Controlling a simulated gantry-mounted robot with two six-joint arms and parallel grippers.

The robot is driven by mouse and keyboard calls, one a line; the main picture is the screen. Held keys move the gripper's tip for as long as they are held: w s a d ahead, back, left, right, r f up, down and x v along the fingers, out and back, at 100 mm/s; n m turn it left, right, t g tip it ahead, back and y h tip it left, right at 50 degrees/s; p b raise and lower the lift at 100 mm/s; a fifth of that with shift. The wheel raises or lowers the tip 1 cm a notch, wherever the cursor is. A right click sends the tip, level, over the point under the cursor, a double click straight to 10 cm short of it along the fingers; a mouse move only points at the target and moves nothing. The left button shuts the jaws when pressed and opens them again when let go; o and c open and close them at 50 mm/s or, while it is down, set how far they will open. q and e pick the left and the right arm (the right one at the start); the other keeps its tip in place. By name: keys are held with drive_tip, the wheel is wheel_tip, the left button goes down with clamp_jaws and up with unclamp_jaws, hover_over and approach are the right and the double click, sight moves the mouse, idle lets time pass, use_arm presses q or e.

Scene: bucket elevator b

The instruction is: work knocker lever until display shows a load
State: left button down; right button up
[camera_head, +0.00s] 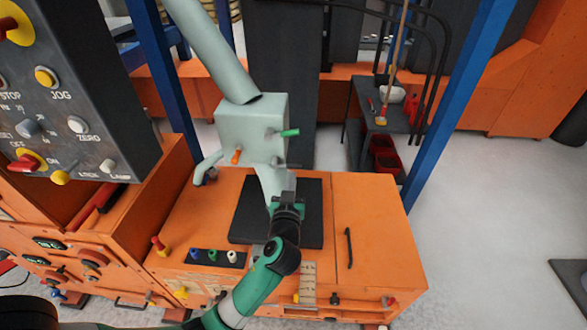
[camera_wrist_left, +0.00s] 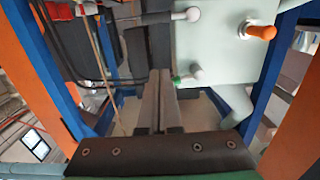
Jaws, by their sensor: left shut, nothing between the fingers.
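A pale green chute box (camera_head: 252,120) stands over the orange cabinet and carries several small handles. A green-ended lever (camera_head: 290,132) points right from it, an orange knob (camera_head: 236,156) faces forward, and a thin grey lever (camera_head: 288,166) sits lower right. I cannot tell which is the knocker lever. My left gripper (camera_head: 289,183) is just below the grey lever, in front of the chute. My right gripper is not in view.
A grey control panel (camera_head: 85,95) with knobs stands at the left. Blue posts (camera_head: 447,95) flank the chute. A row of coloured knobs (camera_head: 215,257) sits on the orange cabinet (camera_head: 375,220). A small bright screen (camera_wrist_left: 36,144) shows in the wrist view, unreadable. Floor at right is mostly clear.

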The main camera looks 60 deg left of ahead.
use_arm(q)
drive_tip(key=b, duration=0.3)
hover_over(293, 167)
drive_tip(key=v, duration=0.3)
drive_tip(key=f, duration=0.1)
drive_tip(key=f+b, duration=0.1)
drive_tip(key=f, duration=0.1)
drive_tip(key=shift+w+a+f+b, duration=0.2)
drive_tip(key=shift+w+a+b, duration=0.05)
drive_tip(key=shift+w+b, duration=0.05)
drive_tip(key=shift+f, duration=0.55)
drive_tip(key=shift+a, duration=0.1)
